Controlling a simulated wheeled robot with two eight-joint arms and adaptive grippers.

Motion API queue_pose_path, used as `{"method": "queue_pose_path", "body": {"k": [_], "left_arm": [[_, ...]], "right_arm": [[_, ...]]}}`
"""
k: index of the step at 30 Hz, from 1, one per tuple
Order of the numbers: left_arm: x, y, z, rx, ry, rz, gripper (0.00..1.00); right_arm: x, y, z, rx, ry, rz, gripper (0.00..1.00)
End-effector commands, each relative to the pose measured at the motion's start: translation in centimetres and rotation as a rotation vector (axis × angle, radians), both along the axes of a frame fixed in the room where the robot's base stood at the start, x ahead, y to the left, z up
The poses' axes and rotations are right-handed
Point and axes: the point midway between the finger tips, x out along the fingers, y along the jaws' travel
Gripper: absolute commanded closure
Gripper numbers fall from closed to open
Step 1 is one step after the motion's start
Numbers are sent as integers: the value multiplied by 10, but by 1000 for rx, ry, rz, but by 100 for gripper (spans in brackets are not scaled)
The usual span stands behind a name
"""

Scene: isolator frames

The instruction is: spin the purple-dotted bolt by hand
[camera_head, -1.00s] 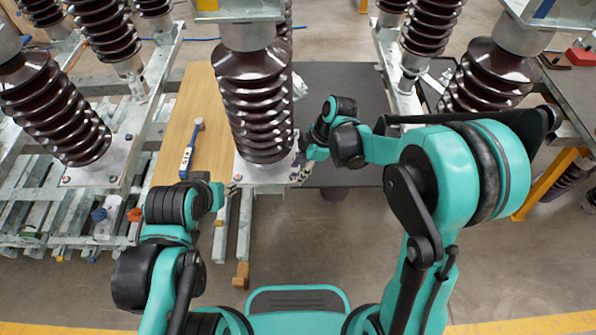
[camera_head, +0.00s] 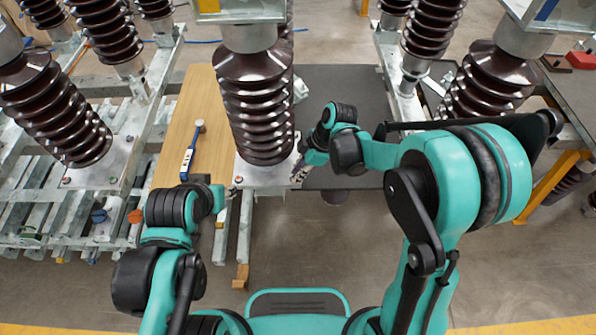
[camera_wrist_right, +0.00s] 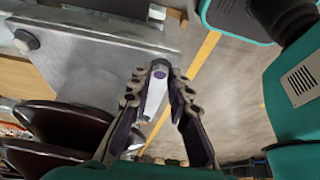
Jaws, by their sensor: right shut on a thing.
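In the right wrist view, the purple-dotted bolt (camera_wrist_right: 160,72) sits at the corner of a grey metal plate (camera_wrist_right: 110,30), with its purple dot facing the camera. My right gripper (camera_wrist_right: 157,84) has its purple-lined fingers on either side of the bolt and is shut on it. In the head view, my right gripper (camera_head: 298,170) is at the right front corner of the base plate (camera_head: 262,178) under the central brown insulator (camera_head: 258,110); the bolt is too small to make out there. My left gripper (camera_head: 228,191) is near the plate's left front corner; its fingers are too small to read.
A blue-and-white tool (camera_head: 188,155) lies on the wooden board (camera_head: 205,100) left of the central insulator. Other ribbed insulators stand left (camera_head: 55,110) and right (camera_head: 490,80). Another bolt (camera_wrist_right: 27,41) is on the plate. The floor in front is clear.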

Motion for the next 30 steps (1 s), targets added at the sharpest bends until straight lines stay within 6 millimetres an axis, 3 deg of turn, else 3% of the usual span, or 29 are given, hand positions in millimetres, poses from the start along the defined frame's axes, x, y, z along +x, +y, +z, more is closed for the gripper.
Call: {"method": "queue_pose_path", "body": {"k": [30], "left_arm": [[0, 0, -5, 0, 0, 0, 61]], "right_arm": [[-10, 5, 0, 0, -3, -894, 100]]}}
